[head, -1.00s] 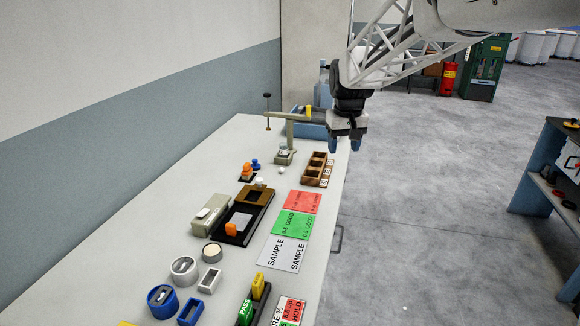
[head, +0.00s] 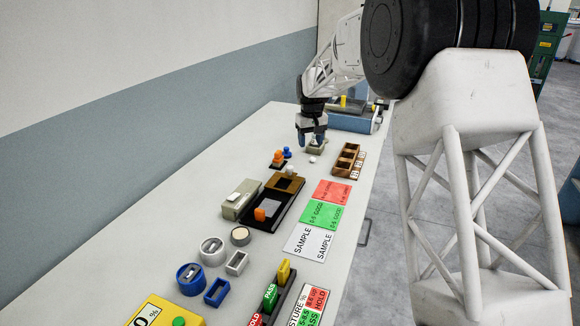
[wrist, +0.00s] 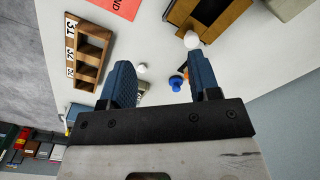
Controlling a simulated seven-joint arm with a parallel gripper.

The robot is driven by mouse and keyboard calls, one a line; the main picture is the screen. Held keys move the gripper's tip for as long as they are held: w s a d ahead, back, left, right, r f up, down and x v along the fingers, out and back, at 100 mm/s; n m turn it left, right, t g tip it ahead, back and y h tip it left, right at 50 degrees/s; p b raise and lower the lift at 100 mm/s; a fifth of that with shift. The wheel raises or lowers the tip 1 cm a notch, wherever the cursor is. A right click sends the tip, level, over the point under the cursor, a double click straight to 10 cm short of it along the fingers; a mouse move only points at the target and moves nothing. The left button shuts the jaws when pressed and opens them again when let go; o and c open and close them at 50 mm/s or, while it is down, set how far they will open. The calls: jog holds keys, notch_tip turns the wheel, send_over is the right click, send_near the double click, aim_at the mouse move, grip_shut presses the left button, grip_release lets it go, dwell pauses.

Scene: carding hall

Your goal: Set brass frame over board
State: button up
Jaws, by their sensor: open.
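The brass frame (head: 284,184), a brownish-yellow square with a dark opening, lies flat at the far end of the black board (head: 250,221). A pale knob (head: 290,169) stands at its far edge. The board carries a grey patch and an upright orange block (head: 261,214). My gripper (head: 311,140) is open and empty above the table, beyond the frame. In the wrist view the frame (wrist: 232,16) is partly cut off at the top, with its white knob (wrist: 192,40) near the right finger of my gripper (wrist: 161,82).
A small white ball (head: 312,159) and a wooden rack (head: 344,165) are nearby. A pale grey box (head: 240,200) sits left of the board, and coloured cards (head: 323,215) lie to its right.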

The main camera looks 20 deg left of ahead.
jog(key=n, duration=0.1)
send_over(290, 167)
notch_tip(290, 167, down, 6)
jog(key=shift+f, duration=0.1)
jog(key=shift+f, duration=3.8)
grip_shut()
